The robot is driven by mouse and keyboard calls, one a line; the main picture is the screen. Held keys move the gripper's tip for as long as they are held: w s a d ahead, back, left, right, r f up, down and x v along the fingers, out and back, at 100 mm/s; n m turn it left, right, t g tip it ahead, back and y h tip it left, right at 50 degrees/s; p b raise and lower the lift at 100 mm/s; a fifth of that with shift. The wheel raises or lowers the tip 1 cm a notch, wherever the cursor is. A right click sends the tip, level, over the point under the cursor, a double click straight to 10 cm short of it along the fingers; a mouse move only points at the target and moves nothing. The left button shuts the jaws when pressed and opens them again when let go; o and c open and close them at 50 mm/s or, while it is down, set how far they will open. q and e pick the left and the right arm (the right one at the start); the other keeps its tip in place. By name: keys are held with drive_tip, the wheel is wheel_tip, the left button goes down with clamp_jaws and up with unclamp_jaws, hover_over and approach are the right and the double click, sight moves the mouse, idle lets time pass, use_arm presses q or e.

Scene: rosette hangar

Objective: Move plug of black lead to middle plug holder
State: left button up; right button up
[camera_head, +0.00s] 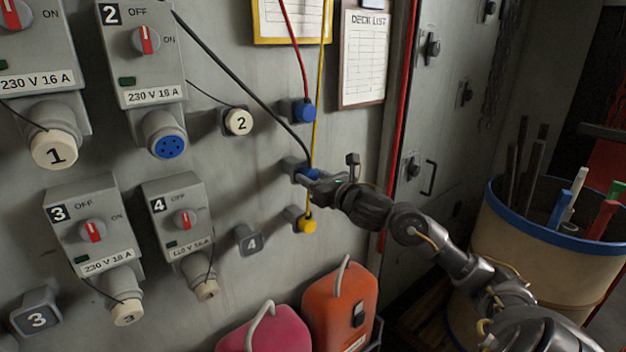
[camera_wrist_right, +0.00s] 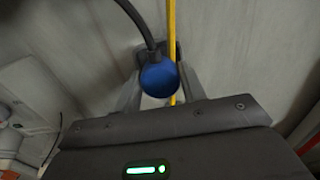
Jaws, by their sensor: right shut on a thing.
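The black lead (camera_head: 240,82) runs from the upper left down to a blue plug (camera_head: 309,174) at the middle holder (camera_head: 291,164) of three stacked on the wall. My right gripper (camera_head: 312,176) is shut on this plug. In the right wrist view the blue plug (camera_wrist_right: 159,78) sits between the fingers, in front of a dark holder (camera_wrist_right: 176,50), with the black cable (camera_wrist_right: 137,18) entering from above. I cannot tell whether it is fully seated. The top holder bears a blue plug (camera_head: 304,111) on a red lead; the bottom one bears a yellow plug (camera_head: 307,225). My left gripper is not in view.
Switch box 2 (camera_head: 143,60) has an uncovered blue socket (camera_head: 169,146); its cap (camera_head: 239,122) hangs on the wall. The yellow lead (camera_head: 319,100) passes close beside the gripper. Orange (camera_head: 340,305) and pink (camera_head: 264,330) canisters stand below; a barrel (camera_head: 520,240) stands right.

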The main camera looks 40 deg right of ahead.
drive_tip(key=shift+b, duration=0.3)
idle(0.5)
drive_tip(key=shift+w, duration=0.45)
drive_tip(key=o, duration=1.4)
drive_tip(key=shift+s+b, duration=2.2)
drive_tip(key=shift+s, duration=3.25)
